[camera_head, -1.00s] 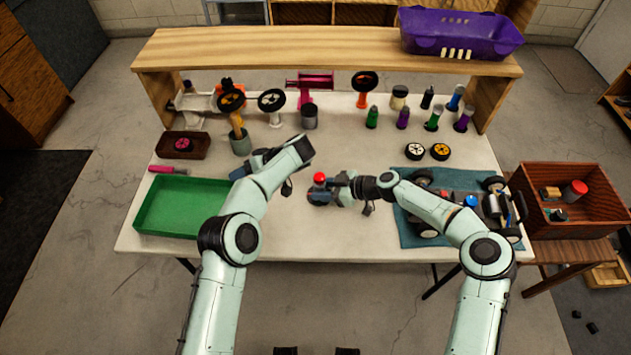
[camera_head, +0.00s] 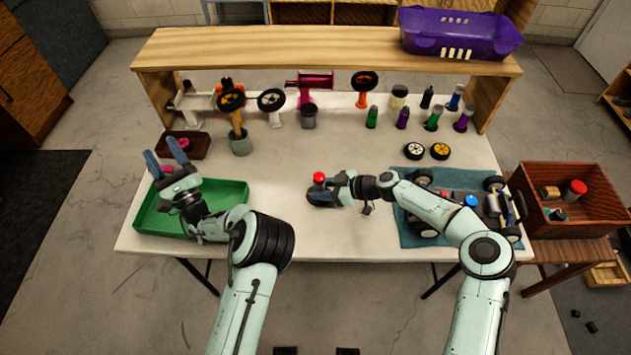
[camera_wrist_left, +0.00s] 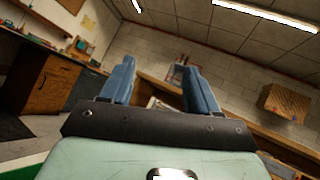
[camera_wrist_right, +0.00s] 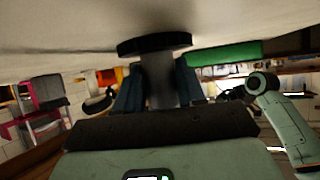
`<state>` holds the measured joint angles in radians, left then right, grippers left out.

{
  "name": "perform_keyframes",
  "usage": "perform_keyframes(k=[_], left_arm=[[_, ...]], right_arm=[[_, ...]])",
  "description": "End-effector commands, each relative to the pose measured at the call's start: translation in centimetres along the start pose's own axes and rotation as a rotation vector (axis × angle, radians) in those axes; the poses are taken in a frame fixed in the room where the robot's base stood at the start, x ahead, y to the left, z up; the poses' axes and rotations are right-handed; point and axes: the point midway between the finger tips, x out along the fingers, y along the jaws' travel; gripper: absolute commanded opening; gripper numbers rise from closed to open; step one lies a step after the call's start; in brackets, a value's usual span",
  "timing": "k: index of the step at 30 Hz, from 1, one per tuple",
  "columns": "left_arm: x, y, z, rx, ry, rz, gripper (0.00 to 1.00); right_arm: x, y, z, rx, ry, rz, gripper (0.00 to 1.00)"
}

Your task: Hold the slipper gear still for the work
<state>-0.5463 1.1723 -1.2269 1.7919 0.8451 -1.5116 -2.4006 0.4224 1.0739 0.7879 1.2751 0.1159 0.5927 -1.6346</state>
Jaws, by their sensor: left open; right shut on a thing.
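My right gripper (camera_head: 328,192) is shut on an upright grey post (camera_wrist_right: 158,85) with a dark round base (camera_wrist_right: 154,44) at the table surface. A red knob (camera_head: 319,178) shows above these fingers in the head view. I cannot tell whether this is the slipper gear. A small pink wheel-like part (camera_head: 183,143) lies in the dark brown tray (camera_head: 204,148) at the back left, partly behind my left fingers. My left gripper (camera_head: 164,156) is open and empty, raised over the left side of the table. In the left wrist view, nothing is between its fingers (camera_wrist_left: 158,70).
A green tray (camera_head: 232,190) lies under my left arm. An RC car chassis (camera_head: 492,205) stands on a blue mat (camera_head: 410,236) at the right. Several bottles and stands line the back under a wooden shelf (camera_head: 300,52).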

Motion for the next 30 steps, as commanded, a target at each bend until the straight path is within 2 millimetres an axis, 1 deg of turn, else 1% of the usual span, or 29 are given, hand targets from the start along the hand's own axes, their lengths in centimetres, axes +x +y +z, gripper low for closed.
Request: perform_keyframes(k=[1, 2, 3, 5, 6, 8, 9, 10, 12, 15, 18, 21, 23, 26, 30], left_arm=[[-2.3, -3.3, -1.2, 0.022, 0.068, -0.142, 0.60], [-3.5, -5.0, -1.8, 0.025, 0.105, -0.221, 0.60], [-5.5, -7.2, -2.5, 0.023, 0.159, -0.327, 0.60], [-8.7, -10.2, -3.6, 0.011, 0.248, -0.479, 0.60], [-11.1, -12.1, -4.2, -0.001, 0.310, -0.575, 0.60], [-14.5, -14.3, -4.9, -0.019, 0.404, -0.704, 0.60], [-16.7, -15.4, -5.2, -0.030, 0.464, -0.778, 0.60], [-18.3, -16.2, -5.4, -0.038, 0.508, -0.829, 0.60], [-21.4, -17.4, -5.5, -0.052, 0.602, -0.926, 0.60], [-24.8, -18.3, -5.5, -0.068, 0.705, -1.019, 0.60], [-26.6, -18.7, -5.5, -0.077, 0.766, -1.067, 0.60], [-27.2, -19.2, -5.7, -0.082, 0.791, -1.086, 0.60], [-27.2, -19.7, -6.0, -0.083, 0.793, -1.088, 0.60], [-26.8, -21.0, -6.8, -0.085, 0.791, -1.089, 0.60], [-26.1, -23.4, -8.3, -0.085, 0.791, -1.089, 0.60]], right_arm=[[0.0, 0.0, 0.0, 0.000, 0.000, 0.000, 0.12], [0.0, 0.0, 0.0, 0.000, 0.000, 0.000, 0.12], [0.0, 0.0, 0.0, 0.000, 0.000, 0.000, 0.12], [0.0, 0.0, 0.0, 0.000, 0.000, 0.000, 0.12], [0.0, 0.0, 0.0, 0.000, 0.000, 0.000, 0.12], [0.0, 0.0, 0.0, 0.000, 0.000, 0.000, 0.12], [0.0, 0.0, 0.0, 0.000, 0.000, 0.000, 0.12], [0.0, 0.0, 0.0, 0.000, 0.000, 0.000, 0.12], [0.0, 0.0, 0.0, 0.000, 0.000, 0.000, 0.12], [0.0, 0.0, 0.0, 0.000, 0.000, 0.000, 0.12], [0.0, 0.0, 0.0, 0.000, 0.000, 0.000, 0.12], [0.0, 0.0, 0.0, 0.000, 0.000, 0.000, 0.12], [0.0, 0.0, 0.0, 0.000, 0.000, 0.000, 0.12], [0.0, 0.0, 0.0, 0.000, 0.000, 0.000, 0.12], [0.0, 0.0, 0.0, 0.000, 0.000, 0.000, 0.12]])
